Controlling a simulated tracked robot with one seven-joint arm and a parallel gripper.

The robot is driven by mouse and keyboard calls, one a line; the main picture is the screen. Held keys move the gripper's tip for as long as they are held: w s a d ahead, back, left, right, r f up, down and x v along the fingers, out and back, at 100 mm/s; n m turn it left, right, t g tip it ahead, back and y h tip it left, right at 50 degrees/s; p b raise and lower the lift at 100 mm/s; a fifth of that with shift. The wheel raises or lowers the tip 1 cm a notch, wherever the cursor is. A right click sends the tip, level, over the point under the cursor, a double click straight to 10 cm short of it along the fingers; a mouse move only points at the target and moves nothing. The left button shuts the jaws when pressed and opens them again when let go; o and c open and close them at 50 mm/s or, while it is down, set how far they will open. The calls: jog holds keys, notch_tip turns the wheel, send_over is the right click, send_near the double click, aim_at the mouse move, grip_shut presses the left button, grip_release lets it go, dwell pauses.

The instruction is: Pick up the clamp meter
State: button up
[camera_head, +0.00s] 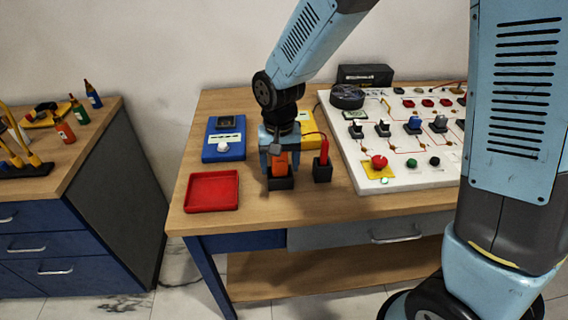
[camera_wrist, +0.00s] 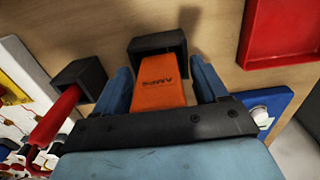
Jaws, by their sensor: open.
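The clamp meter looks to be the orange body (camera_head: 280,164) standing upright in a small black holder (camera_head: 281,182) on the wooden table. It also shows in the wrist view as an orange block (camera_wrist: 160,92) with dark lettering. My gripper (camera_head: 278,158) is directly above and around it, pointing down. In the wrist view my gripper's two blue fingers (camera_wrist: 162,84) are spread, one on each side of the orange body, with a gap visible on both sides. The upper part of the meter is hidden by my gripper.
A red probe (camera_head: 323,153) stands in another black holder (camera_head: 322,172) just right. A red tray (camera_head: 212,191) lies left, a blue meter (camera_head: 223,138) behind it. A yellow device (camera_head: 308,128) is partly hidden behind my gripper. A white panel (camera_head: 432,172) fills the right.

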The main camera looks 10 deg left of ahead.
jog(key=shift+c, duration=0.2)
jog(key=c, duration=1.1)
jog(key=shift+r, duration=0.4)
notch_tip(320, 180, up, 3)
jog(key=shift+f, duration=0.2)
jog(key=shift+s+d+r, duration=1.4)
jog(key=shift+d+r, duration=0.45)
jog(key=shift+r, duration=0.55)
jog(key=shift+s+d+r, duration=1.4)
jog(key=shift+d+r, duration=0.5)
jog(key=shift+r, duration=0.55)
jog(key=shift+s+d+r, duration=1.4)
jog(key=shift+d+r, duration=0.45)
jog(key=shift+r, duration=0.55)
